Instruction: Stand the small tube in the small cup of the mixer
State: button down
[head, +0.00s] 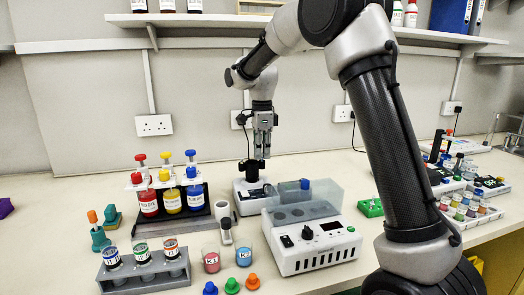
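My gripper (262,150) points straight down in the middle of the head view. Its fingertips are just above and a little right of the mixer's dark cup. The mixer (243,199) is a low white unit at the back of the bench, with a dark cup (248,171) on top. It stands behind the larger white device with a clear lid, which hides part of it. The fingers look close together, but at this size I cannot tell whether they hold anything. I cannot make out the small tube.
The white device (313,254) with a clear lid (322,196) stands in front. Red, yellow and blue bottles in a rack (140,214) stand left of the mixer. A grey rack (130,280), two labelled cups and several coloured caps are at front left. A green block (370,208) lies right.

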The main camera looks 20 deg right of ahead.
jog(key=shift+f, duration=0.4)
dwell(0.3)
jog(key=c, duration=1.6)
grip_release()
jog(key=shift+o, duration=0.2)
notch_tip(320, 180, up, 12)
